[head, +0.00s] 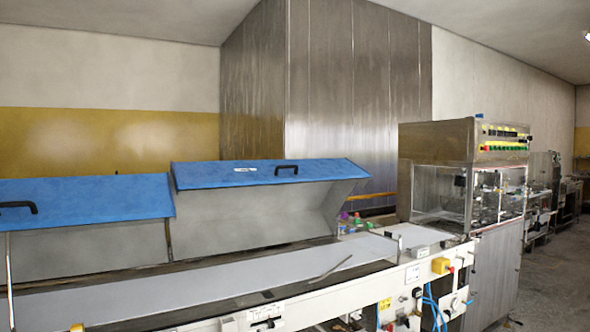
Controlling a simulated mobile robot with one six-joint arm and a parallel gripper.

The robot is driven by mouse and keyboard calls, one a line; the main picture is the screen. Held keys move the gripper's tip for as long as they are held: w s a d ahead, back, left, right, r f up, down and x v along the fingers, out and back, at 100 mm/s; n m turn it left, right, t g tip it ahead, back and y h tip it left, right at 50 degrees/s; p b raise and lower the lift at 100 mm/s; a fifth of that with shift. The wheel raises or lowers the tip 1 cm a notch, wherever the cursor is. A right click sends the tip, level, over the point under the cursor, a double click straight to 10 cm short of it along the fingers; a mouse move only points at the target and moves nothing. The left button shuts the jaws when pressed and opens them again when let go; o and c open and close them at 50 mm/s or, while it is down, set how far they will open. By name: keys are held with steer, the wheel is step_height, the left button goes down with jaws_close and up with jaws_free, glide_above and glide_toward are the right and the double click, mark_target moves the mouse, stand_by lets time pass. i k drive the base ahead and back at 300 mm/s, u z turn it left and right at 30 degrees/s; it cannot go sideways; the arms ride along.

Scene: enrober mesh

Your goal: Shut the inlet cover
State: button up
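Two blue covers with black handles stand raised above a long conveyor line. The right blue cover (262,173) carries a small white label, too small to read, and a black handle (286,169). Its grey panel (255,215) shows below the blue part. The left blue cover (85,203) is also raised, with a handle (18,206) near the left picture edge. The pale belt (200,287) lies uncovered in front of both. I cannot tell from the label which one is the inlet cover. My gripper is not in view.
A steel and clear-walled machine (462,180) with coloured buttons stands at the belt's right end. A yellow switch box (441,265) and blue hoses (434,305) are on the line's front side. A thin rod (331,268) slants over the belt. Open floor (555,265) shows at right.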

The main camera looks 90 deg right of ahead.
mark_target(222, 208)
steer(key=u, duration=0.3)
steer(key=k, duration=0.35)
steer(key=z, duration=2.2)
steer(key=i, duration=1)
steer(key=z, duration=0.2)
steer(key=k, duration=0.3)
steer(key=u, duration=0.05)
